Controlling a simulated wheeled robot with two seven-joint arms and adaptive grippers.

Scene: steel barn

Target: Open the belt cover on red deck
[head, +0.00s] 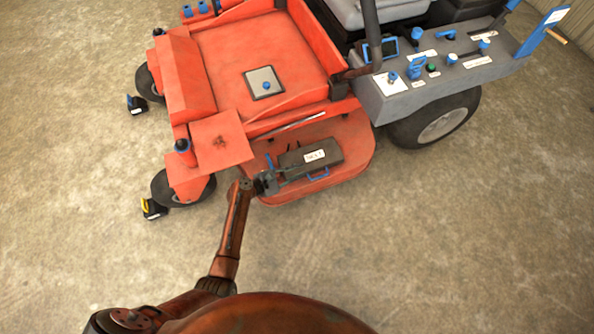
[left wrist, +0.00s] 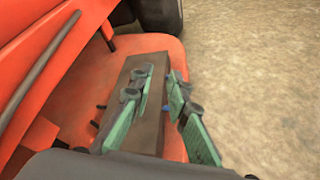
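The belt cover (head: 330,151) is a dark grey box with a white label on the red deck (head: 352,165) of the mower. A blue handle (head: 319,176) sits on its near side. My left gripper (head: 283,177) is at the left end of the cover, close to the handle. In the left wrist view, the gripper (left wrist: 160,78) has its green-padded fingers apart, one over the cover (left wrist: 150,136) and one beyond its side. A bit of the blue handle (left wrist: 165,107) shows between them; contact cannot be told. The cover looks closed. My right gripper is out of view.
The mower's red footplate (head: 225,65) and front wheel (head: 183,187) lie left of the deck. A grey control console (head: 440,75) and rear wheel (head: 436,121) stand to the right. The concrete floor (head: 440,240) in front is clear.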

